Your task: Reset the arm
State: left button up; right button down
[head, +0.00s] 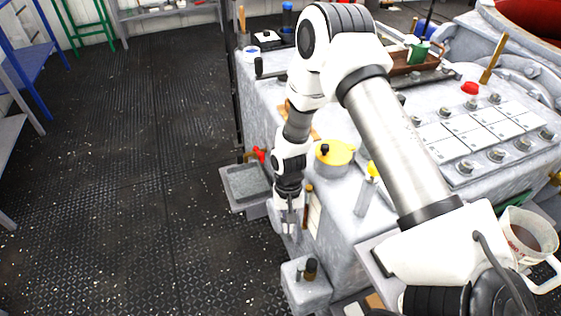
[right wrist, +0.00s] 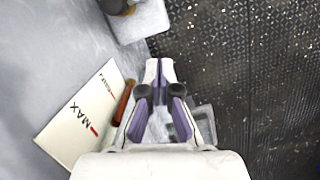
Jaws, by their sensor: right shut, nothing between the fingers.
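My right arm reaches in from the lower right of the head view, bends over the grey machine bench (head: 345,215) and hangs down at its left side. My right gripper (head: 288,226) points down beside the bench's side wall, above a small grey block. In the right wrist view the gripper (right wrist: 159,70) has its fingertips together with nothing between them. A white card marked MAX (right wrist: 82,117) lies to the left of the fingers there. My left gripper is not in view.
The small grey block (head: 306,290) with dark knobs stands near the gripper. A grey tray (head: 248,182) juts out from the bench. The dark deck (head: 130,190) at left is clear.

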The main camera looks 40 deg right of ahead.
jog(key=shift+w, duration=0.1)
jog(key=s+a+r+n+p, duration=0.1)
jog(key=s+p, duration=0.2)
jog(key=s, duration=0.4)
jog(key=s+a+r+n+p, duration=0.1)
jog(key=s+a+n+p, duration=0.1)
jog(key=s, duration=0.4)
jog(key=s+a+r+n+t+h+p, duration=0.1)
jog(key=s+a+p, duration=0.1)
jog(key=s+p, duration=0.2)
jog(key=s, duration=0.3)
jog(key=shift+s+n, duration=0.3)
jog(key=shift+n, duration=0.1)
jog(key=c, duration=1.1)
grip_release()
jog(key=w+t, duration=0.1)
jog(key=w, duration=0.1)
jog(key=shift+w+d+n, duration=0.15)
jog(key=shift+w+n, duration=0.15)
jog(key=shift+n, duration=0.1)
